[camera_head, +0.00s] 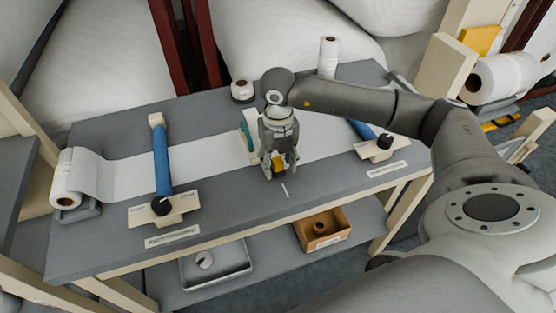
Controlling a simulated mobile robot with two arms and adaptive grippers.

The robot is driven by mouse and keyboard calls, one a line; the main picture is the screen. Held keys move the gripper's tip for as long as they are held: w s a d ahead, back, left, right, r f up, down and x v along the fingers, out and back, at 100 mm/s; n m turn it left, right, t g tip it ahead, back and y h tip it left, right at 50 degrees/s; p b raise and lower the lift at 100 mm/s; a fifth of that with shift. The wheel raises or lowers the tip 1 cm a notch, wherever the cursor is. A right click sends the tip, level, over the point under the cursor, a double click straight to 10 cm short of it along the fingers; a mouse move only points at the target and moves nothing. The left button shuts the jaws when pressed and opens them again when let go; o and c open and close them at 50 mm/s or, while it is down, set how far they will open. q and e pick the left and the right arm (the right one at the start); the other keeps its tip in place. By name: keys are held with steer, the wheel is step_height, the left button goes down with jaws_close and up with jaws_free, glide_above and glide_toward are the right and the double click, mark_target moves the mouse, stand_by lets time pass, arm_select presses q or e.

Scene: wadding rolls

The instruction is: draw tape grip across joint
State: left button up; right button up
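A white wadding strip (205,157) lies across the grey table (110,232), running from a roll (66,180) at the left toward the right end. My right gripper (279,166) points down over the front edge of the strip near the middle. Its fingers are closed around a small yellow and dark piece, which looks like the tape grip (279,167). A pale block with a teal part (246,136) stands just left of the gripper. The joint is not clear to see; the gripper hides part of the strip. My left gripper is not in view.
Blue bars (161,162) cross the strip at left and right, with dark knobs (160,206) at their front ends. Small rolls (328,56) stand at the back. A grey tray (215,265) and a brown box (322,230) sit on the lower shelf.

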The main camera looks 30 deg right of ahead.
mark_target(278, 161)
steer(key=shift+w, duration=0.1)
step_height(278, 161, up, 12)
stand_by(0.6)
stand_by(0.4)
